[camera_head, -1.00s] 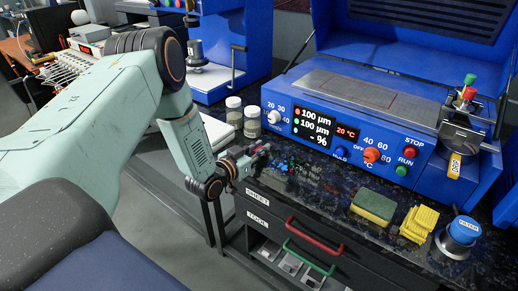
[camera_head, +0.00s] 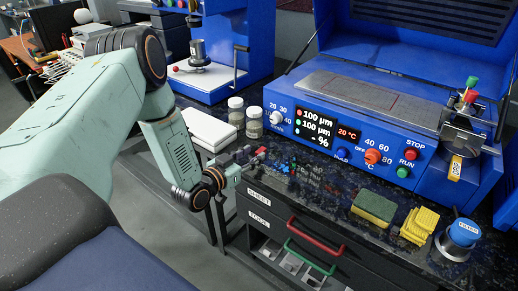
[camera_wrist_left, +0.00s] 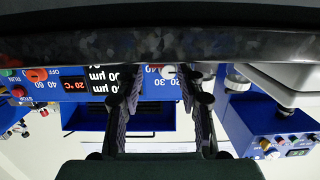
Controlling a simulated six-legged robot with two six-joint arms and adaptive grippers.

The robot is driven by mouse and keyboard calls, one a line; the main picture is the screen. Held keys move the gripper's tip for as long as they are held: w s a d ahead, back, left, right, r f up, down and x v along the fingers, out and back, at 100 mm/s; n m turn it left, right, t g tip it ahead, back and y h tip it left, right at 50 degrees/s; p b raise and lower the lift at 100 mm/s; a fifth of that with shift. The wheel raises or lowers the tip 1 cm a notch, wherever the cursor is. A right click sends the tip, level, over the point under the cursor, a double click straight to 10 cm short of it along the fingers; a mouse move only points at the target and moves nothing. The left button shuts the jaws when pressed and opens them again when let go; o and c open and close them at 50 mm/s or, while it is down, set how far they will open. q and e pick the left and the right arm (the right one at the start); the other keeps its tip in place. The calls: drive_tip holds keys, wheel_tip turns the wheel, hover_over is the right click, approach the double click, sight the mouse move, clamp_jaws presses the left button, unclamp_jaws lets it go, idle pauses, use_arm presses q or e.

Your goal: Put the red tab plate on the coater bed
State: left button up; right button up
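The coater bed (camera_head: 345,92) is a flat grey plate with a thin red outline, on top of the blue coater at the right. A small red tab (camera_head: 261,151) shows on the dark counter, among small blue and red pieces; the plate under it is too small to make out. My left gripper (camera_head: 238,168) is at the counter's front edge, just left of and nearer than the red tab. My right gripper is not in view.
Two jars (camera_head: 236,111) and a white flat block (camera_head: 208,128) stand behind the gripper. A sponge (camera_head: 374,207), yellow pieces (camera_head: 419,226) and a blue-capped filter pot (camera_head: 462,235) sit at the front right. Drawers with red and green handles lie below the counter.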

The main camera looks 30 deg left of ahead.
use_arm(q)
drive_tip(key=shift+o, duration=0.6)
drive_tip(key=s, duration=0.3)
drive_tip(key=shift+a+r+p, duration=0.2)
drive_tip(key=shift+r+p, duration=0.1)
drive_tip(key=a+r, duration=0.1)
drive_tip(key=r, duration=0.1)
drive_tip(key=a+r+n+y+b, duration=0.1)
drive_tip(key=w+a+r+n+t+y+b, duration=0.1)
drive_tip(key=a+r, duration=0.1)
drive_tip(key=shift+r, duration=0.3)
drive_tip(key=shift+s+d+f+g+h+b, duration=0.15)
drive_tip(key=shift+s+d+f+g+b, duration=0.1)
drive_tip(key=shift+s+d, duration=0.2)
drive_tip(key=shift+s+d+f+g+h+b, duration=0.15)
drive_tip(key=shift+s+d+g+b, duration=0.1)
drive_tip(key=shift+s+d, duration=0.15)
drive_tip(key=d+f+m, duration=0.1)
drive_tip(key=d+f+m+g+h+b, duration=0.1)
drive_tip(key=d+f, duration=0.1)
drive_tip(key=shift+w+f+g, duration=0.1)
drive_tip(key=shift+f+g, duration=0.2)
drive_tip(key=shift+b+x, duration=1.9)
drive_tip(key=shift+x, duration=0.7)
drive_tip(key=shift+w+f, duration=0.2)
drive_tip(key=shift+w, duration=0.15)
drive_tip(key=shift+s+r, duration=0.1)
drive_tip(key=shift+c, duration=0.4)
